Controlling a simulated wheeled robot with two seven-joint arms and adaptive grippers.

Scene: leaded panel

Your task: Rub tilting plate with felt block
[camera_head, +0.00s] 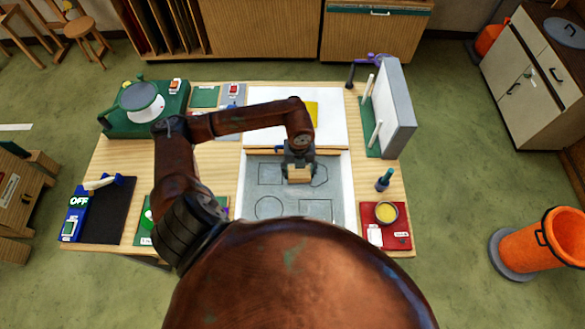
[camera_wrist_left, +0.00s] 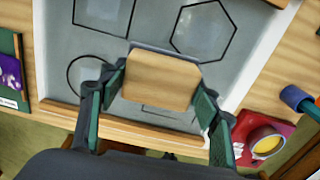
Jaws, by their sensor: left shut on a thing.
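The felt block (camera_head: 299,174) has a pale wooden body; in the left wrist view (camera_wrist_left: 162,80) a thin grey layer shows along its far edge. My left gripper (camera_head: 298,161) is shut on it, one green-padded finger at each side. The block is over the upper middle of the grey plate (camera_head: 292,199), between a drawn rectangle and a hexagon. I cannot tell whether its underside touches the plate. The plate also shows in the left wrist view (camera_wrist_left: 153,32), with black outlines and paler patches inside some of them. Its tilt is unclear. My right gripper is not in view.
A red tray (camera_head: 402,240) with a yellow-filled bowl (camera_head: 386,212) and a dark green bottle (camera_head: 384,180) stand right of the plate. An upright grey panel (camera_head: 397,105) stands at back right. A green machine (camera_head: 120,120) and dark mat (camera_head: 108,210) are at left.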

